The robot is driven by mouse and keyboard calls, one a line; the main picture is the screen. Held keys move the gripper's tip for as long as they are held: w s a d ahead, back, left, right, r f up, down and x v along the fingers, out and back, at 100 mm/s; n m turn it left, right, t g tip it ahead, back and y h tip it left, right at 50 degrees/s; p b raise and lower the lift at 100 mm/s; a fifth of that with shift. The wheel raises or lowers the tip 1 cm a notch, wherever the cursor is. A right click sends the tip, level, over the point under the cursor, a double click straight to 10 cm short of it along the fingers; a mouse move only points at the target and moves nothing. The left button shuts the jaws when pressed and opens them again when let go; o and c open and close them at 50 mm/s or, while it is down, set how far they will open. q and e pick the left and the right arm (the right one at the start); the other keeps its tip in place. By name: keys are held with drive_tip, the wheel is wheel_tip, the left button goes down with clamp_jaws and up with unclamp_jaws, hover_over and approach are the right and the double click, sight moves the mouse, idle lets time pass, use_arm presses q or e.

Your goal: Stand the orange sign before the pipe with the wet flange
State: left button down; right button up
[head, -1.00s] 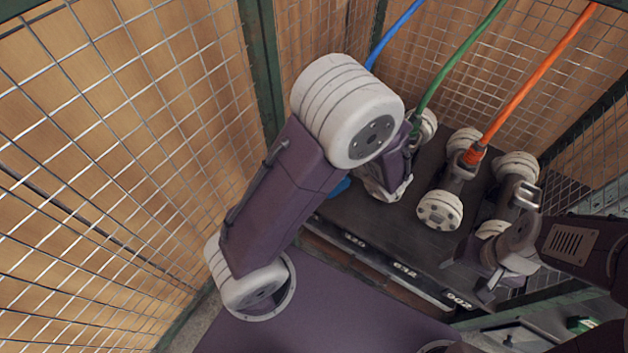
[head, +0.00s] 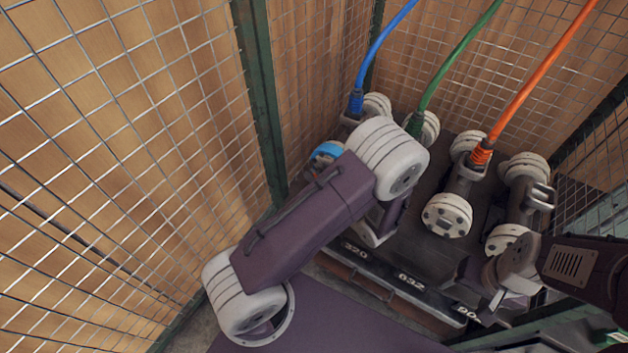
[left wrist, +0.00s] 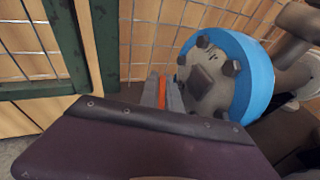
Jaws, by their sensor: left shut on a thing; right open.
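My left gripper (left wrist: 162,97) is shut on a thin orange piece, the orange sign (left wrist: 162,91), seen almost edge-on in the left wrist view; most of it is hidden. Other pipes end in pale bolted flanges, one below the orange hose (head: 447,215). I cannot tell which flange is wet. My right gripper (head: 482,291) is open and empty near the front right.
The pipes lie on a dark stand with a numbered front edge (head: 383,276). Blue (head: 372,58), green (head: 455,65) and orange (head: 530,82) hoses rise from them. Wire mesh with green posts (head: 260,100) closes the left and back. My left arm covers the second pipe's front.

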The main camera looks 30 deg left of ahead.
use_arm(q)
drive_tip(key=shift+f, duration=0.1)
drive_tip(key=shift+f, duration=0.2)
drive_tip(key=c, duration=1.8)
unclamp_jaws()
drive_tip(key=shift+c, duration=0.2)
drive_tip(key=shift+r, duration=0.1)
